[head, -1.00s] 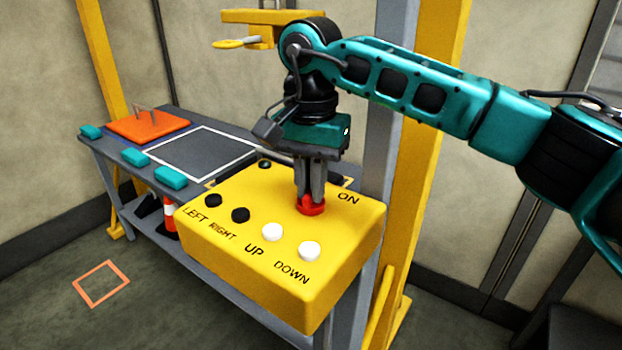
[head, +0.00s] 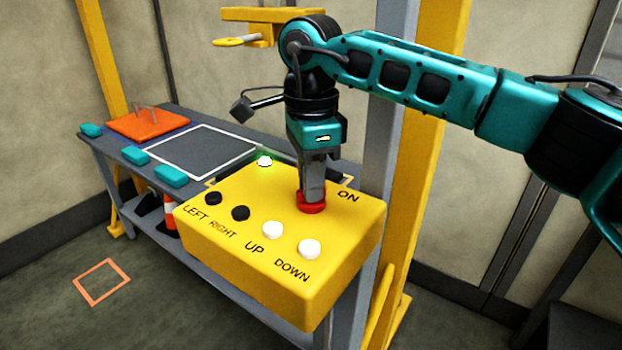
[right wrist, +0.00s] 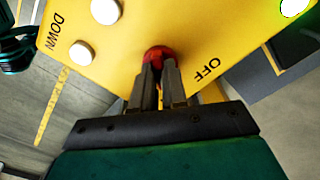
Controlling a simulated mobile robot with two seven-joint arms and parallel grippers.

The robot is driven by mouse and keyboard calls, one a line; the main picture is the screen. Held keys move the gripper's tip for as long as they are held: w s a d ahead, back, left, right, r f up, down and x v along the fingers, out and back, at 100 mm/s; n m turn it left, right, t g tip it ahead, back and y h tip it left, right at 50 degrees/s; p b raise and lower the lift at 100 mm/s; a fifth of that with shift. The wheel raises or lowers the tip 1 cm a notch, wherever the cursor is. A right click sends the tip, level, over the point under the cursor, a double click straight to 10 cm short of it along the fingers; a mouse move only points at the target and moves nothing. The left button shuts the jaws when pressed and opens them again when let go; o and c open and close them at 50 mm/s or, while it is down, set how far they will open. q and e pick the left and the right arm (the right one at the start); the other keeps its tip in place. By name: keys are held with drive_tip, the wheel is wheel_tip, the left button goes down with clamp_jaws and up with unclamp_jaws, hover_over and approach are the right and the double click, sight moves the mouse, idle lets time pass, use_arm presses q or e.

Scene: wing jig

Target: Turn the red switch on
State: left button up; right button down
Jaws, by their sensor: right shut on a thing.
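The red switch (head: 311,208) sits on top of the yellow control box (head: 280,285), beside the printed word ON. My right gripper (head: 311,196) points down from above and is shut on the red switch. The right wrist view shows the red switch (right wrist: 158,54) between the two fingertips (right wrist: 157,68), with the word OFF on the box to its right. A small lamp (head: 264,161) at the box's back corner glows white-green. My left gripper is not in view.
The box top also has black LEFT and RIGHT buttons (head: 227,206) and white UP and DOWN buttons (head: 290,239). A grey bench (head: 112,160) behind holds an orange plate (head: 148,125) and teal blocks (head: 171,175). A yellow post (head: 425,150) stands behind my arm.

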drive_tip(key=shift+m, duration=0.7)
drive_tip(key=c, duration=1.2)
unclamp_jaws()
drive_tip(key=shift+o, duration=0.2)
drive_tip(key=shift+r, duration=0.15)
wheel_tip(320, 180, up, 13)
drive_tip(key=shift+p, duration=0.4)
drive_tip(key=shift+f, duration=0.2)
